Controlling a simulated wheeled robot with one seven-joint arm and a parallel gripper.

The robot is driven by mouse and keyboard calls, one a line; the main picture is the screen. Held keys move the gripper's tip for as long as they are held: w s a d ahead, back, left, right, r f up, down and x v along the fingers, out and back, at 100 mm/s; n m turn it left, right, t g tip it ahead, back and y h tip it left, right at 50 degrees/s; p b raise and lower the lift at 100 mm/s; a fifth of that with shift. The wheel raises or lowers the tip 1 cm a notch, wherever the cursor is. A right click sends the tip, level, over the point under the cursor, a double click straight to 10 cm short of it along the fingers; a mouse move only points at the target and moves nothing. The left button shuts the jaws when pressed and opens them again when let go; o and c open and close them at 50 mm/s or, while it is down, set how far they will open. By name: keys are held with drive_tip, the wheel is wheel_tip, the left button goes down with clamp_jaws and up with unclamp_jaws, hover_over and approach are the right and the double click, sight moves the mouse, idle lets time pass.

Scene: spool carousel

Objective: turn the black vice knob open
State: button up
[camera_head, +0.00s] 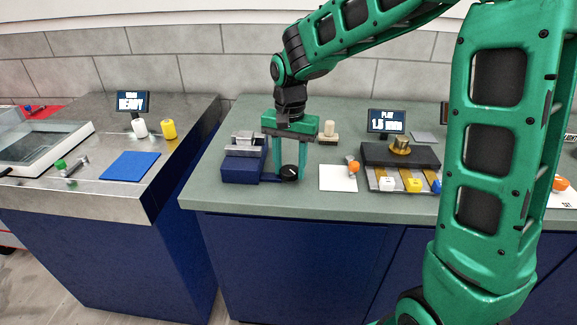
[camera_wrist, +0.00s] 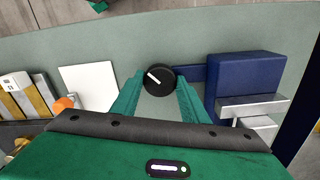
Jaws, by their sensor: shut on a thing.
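The black vice knob (camera_head: 289,173) faces the front of the green bench, at the right of the blue vice (camera_head: 241,168) with its grey metal jaws. In the wrist view the knob (camera_wrist: 160,79) is a round black disc with a white pointer line slanting toward upper left. My gripper (camera_head: 290,172) points down over it. Its two green fingers sit at either side of the knob, shut on it; the wrist view shows the fingertips (camera_wrist: 159,85) at its rim. The vice body (camera_wrist: 245,80) lies to the right there.
A white card (camera_head: 338,178) with an orange-ended part lies close on the right. Beyond it stand a dark fixture (camera_head: 400,154) with coloured blocks and a small display (camera_head: 387,121). A beige-topped block (camera_head: 328,131) is behind my gripper. A gap separates the left steel counter (camera_head: 180,145).

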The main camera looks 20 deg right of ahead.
drive_tip(key=shift+a, duration=0.1)
drive_tip(key=n, duration=0.7)
drive_tip(key=shift+n, duration=0.4)
drive_tip(key=n, duration=0.3)
drive_tip(key=shift+w, duration=0.1)
drive_tip(key=n, duration=1.6)
drive_tip(key=shift+w+d+r+n, duration=0.1)
drive_tip(key=shift+w+d+n, duration=0.05)
drive_tip(key=shift+d+n, duration=0.15)
